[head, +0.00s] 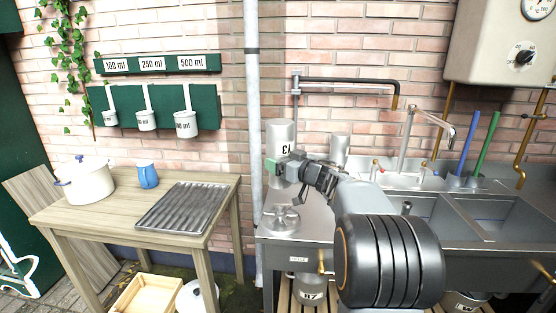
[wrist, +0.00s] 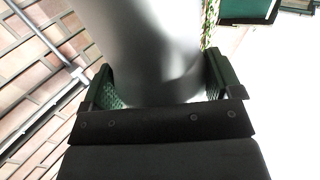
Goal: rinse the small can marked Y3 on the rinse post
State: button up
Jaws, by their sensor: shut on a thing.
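The small can marked Y3 (head: 281,136) is a plain grey metal cylinder, about upright, and its mark appears upside down. My gripper (head: 283,166) is shut on its side, with a green finger pad showing at the left. In the wrist view the can (wrist: 155,45) fills the space between the two green-padded fingers (wrist: 162,82). A round metal fitting with a spoked top (head: 281,218), apparently the rinse post, sits on the left end of the steel bench. The can is above and behind it in the picture; its lower end is partly hidden by my gripper, and the exact gap cannot be told.
Another grey can (head: 340,147) stands right behind my gripper. A black swing pipe (head: 345,80) reaches over the bench. A grey downpipe (head: 252,100) runs close at the left. Sink basins (head: 512,216) lie right; a wooden table (head: 110,212) with a white pot stands left.

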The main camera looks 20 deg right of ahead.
aim_at(288, 184)
notch_tip(288, 184, down, 7)
jog(key=b, duration=0.8)
jog(key=shift+b, duration=0.3)
jog(key=shift+f+b, duration=0.85)
jog(key=shift+f, duration=1.2)
jog(key=shift+s+f, duration=0.1)
jog(key=shift+f, duration=0.6)
dwell(0.4)
jog(key=shift+r, duration=0.1)
dwell(2.0)
notch_tip(288, 184, up, 8)
jog(key=p, duration=0.8)
jog(key=shift+f, duration=0.25)
